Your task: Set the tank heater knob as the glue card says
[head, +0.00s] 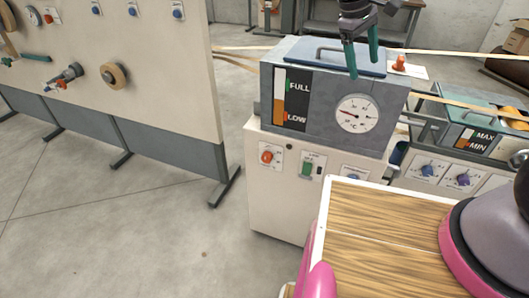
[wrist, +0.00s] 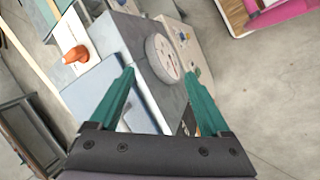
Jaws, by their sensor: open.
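The grey glue tank (head: 330,113) stands on a cream cabinet and has a FULL/LOW level strip and a round °C dial (head: 357,114). My gripper (head: 363,66) is open and empty above the tank lid, apart from the knobs. In the wrist view the dial (wrist: 163,58) shows between my green fingers (wrist: 161,72). I cannot make out a readable glue card.
An orange object (head: 399,63) is on a pale plate behind the tank's right side. A second machine (head: 468,135) with a MAX/MIN strip stands right. A cream panel (head: 110,60) with a wooden reel stands left. My wood-topped base fills the lower right. Floor is clear left of the cabinet.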

